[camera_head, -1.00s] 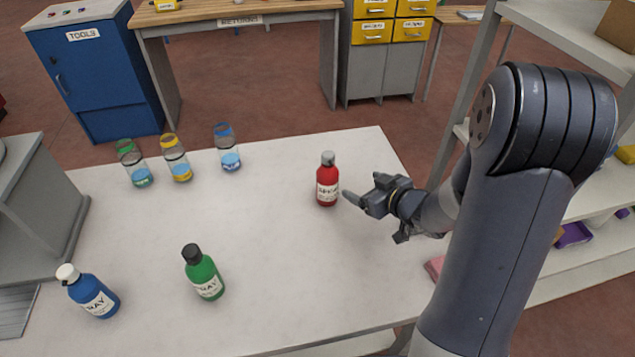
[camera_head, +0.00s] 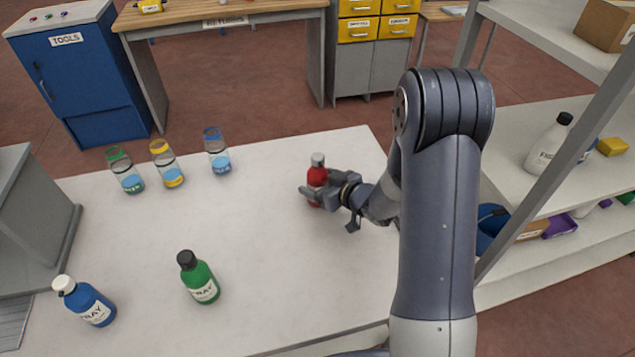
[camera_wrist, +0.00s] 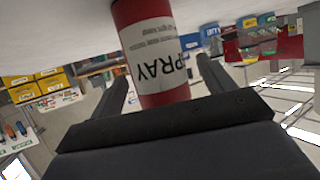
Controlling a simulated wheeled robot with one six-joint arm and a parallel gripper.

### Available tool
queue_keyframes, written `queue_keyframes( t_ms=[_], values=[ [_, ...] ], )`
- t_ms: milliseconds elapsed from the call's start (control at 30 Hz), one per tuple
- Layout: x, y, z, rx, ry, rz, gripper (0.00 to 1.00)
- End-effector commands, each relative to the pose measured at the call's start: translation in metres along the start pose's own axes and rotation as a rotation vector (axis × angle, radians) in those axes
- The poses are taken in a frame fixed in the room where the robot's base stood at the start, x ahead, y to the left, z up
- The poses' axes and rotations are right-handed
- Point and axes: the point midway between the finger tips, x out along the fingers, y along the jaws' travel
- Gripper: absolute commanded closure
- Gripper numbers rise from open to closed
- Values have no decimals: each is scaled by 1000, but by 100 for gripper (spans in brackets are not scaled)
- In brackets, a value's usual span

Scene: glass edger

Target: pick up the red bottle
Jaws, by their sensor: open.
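The red bottle (camera_head: 317,176) with a grey cap stands upright on the white table (camera_head: 268,260), toward its far right part. In the wrist view the red bottle (camera_wrist: 155,55) appears upside down, with a white label reading "PRAY" in sight. My gripper (camera_head: 317,193) is at the bottle from the right, its fingers open on either side of the body. In the wrist view my gripper (camera_wrist: 165,90) shows a gap between at least the right finger and the bottle. The front finger hides the bottle's lower part in the head view.
A green bottle (camera_head: 201,280) and a blue bottle (camera_head: 85,303) stand at the front left. Three clear jars with green (camera_head: 126,172), yellow (camera_head: 167,165) and blue (camera_head: 217,152) bands stand at the back left. A shelf unit (camera_head: 560,150) stands on the right. The table's middle is clear.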

Motion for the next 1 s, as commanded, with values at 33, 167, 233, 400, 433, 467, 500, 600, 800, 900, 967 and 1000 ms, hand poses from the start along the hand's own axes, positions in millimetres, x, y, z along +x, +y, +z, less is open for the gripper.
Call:
queue_keyframes(
  t_ms=[33,167,233,400,433,467,500,600,800,900,967,1000],
  values=[
    [6,-1,-1,0,-1,-2,23],
    [13,0,0,0,0,0,23],
    [14,0,0,0,0,0,23],
    [13,0,0,0,0,1,24],
    [13,0,0,0,0,1,26],
    [13,0,0,0,0,1,28],
    [13,0,0,0,0,1,32],
    [13,0,0,0,0,1,40],
    [13,0,0,0,0,1,56],
    [13,0,0,0,0,1,64],
    [13,0,0,0,0,1,69],
    [13,0,0,0,0,1,73]
  ],
)
